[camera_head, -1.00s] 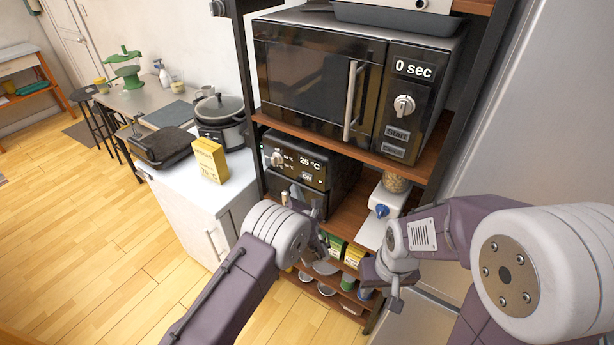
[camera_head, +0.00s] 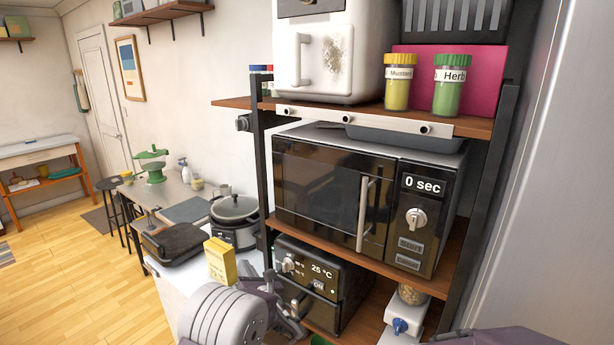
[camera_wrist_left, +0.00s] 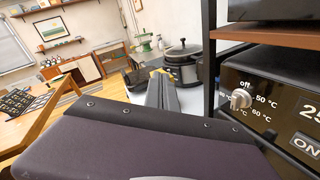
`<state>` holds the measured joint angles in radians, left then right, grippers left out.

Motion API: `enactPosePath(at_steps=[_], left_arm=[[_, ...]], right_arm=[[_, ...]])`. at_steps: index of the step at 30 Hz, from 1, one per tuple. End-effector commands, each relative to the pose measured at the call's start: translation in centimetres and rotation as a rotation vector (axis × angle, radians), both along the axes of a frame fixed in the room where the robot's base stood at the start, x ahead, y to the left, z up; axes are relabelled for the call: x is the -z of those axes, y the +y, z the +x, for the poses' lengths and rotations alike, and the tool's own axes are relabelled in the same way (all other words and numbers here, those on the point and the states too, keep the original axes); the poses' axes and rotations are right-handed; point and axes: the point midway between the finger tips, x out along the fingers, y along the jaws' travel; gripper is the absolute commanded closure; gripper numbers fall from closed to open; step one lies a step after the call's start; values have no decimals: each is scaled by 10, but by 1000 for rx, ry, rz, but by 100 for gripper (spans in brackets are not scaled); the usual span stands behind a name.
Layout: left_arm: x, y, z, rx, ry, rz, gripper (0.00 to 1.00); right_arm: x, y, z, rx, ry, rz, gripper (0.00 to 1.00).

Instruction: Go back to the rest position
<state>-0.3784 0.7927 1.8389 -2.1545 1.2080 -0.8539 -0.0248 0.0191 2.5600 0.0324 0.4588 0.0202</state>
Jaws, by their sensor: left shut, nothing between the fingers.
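My left gripper (camera_head: 288,318) is at the bottom of the head view, in front of the black oven (camera_head: 345,275) with the 25 °C display. Its wrist hides part of the gripper. In the left wrist view the fingers (camera_wrist_left: 163,92) are shut together and empty, pointing toward the white counter, with the oven (camera_wrist_left: 275,100) close on the right. My right gripper is out of view; only a bit of purple arm shows at the bottom right edge of the head view.
A shelf rack holds a microwave (camera_head: 330,190), an oven and a white dispenser (camera_head: 402,318). A yellow box (camera_head: 220,262), a slow cooker (camera_head: 235,212) and a black grill (camera_head: 175,243) stand on the counter left of my left gripper. Open floor lies at the far left.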

Motion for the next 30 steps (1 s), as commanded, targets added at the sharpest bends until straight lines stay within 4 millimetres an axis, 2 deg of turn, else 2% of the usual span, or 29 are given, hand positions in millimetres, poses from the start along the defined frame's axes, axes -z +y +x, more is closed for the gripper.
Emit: enactPosePath(at_steps=[1, 2, 3, 4, 5, 6, 8, 9, 11, 12, 14, 15, 18, 21, 25, 26, 30], left_arm=[[-14, 42, -17, -119, -6, -76, 100], [-18, 66, -32, -199, -5, -137, 100], [-19, 96, -56, -309, -6, -228, 100], [-18, 116, -76, -394, -10, -306, 100], [-14, 134, -98, -485, -17, -392, 100], [-6, 152, -131, -608, -32, -518, 100], [11, 167, -183, -804, -71, -727, 100], [24, 168, -218, -942, -110, -881, 100], [46, 156, -265, -1149, -188, -1114, 100], [59, 140, -290, -1285, -251, -1267, 100], [76, 111, -320, -1484, -359, -1477, 100], [85, 91, -333, -1611, -437, -1601, 100], [103, 45, -350, -1897, -630, -1817, 100], [111, 19, -350, -2106, -825, -1935, 100], [110, 10, -336, -2190, -991, -2021, 100], [110, 11, -336, 2188, 997, 2014, 100], [110, 11, -337, 2190, 999, 2012, 100]], right_arm=[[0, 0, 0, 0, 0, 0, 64], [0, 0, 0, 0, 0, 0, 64], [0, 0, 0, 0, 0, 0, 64], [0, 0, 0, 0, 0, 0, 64], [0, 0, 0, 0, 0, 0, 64], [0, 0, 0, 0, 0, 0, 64], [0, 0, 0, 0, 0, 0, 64], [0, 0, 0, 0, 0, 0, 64], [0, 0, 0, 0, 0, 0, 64], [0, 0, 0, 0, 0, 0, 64], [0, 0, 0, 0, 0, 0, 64], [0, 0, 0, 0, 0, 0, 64], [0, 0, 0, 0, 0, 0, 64], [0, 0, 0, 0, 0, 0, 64], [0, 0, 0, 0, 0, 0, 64], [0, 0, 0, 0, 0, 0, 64], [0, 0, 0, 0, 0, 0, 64]])
